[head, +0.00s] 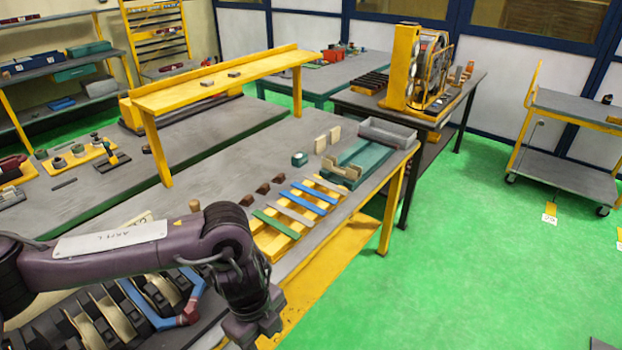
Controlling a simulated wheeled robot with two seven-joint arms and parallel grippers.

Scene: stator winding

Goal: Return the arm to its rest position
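My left arm (120,255) comes in from the left, purple-grey, with a pale label plate on its upper side. It bends at a rounded joint and points down over the near edge of the bench. Its dark boxy end (255,326) is at the bottom of the view, where the fingers cannot be made out. I see nothing held there. My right arm and gripper are not in view. Below the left arm lies a stator part with black blocks and tan coils (113,316), with a blue and dark red piece (188,316) on it.
A yellow rack with blue, grey and green strips (300,207) lies on the grey bench right of the arm. Beyond it are a green fixture (368,161) and a grey tray (388,133). A yellow raised shelf (218,81) spans the bench. Green floor (480,240) is open at right.

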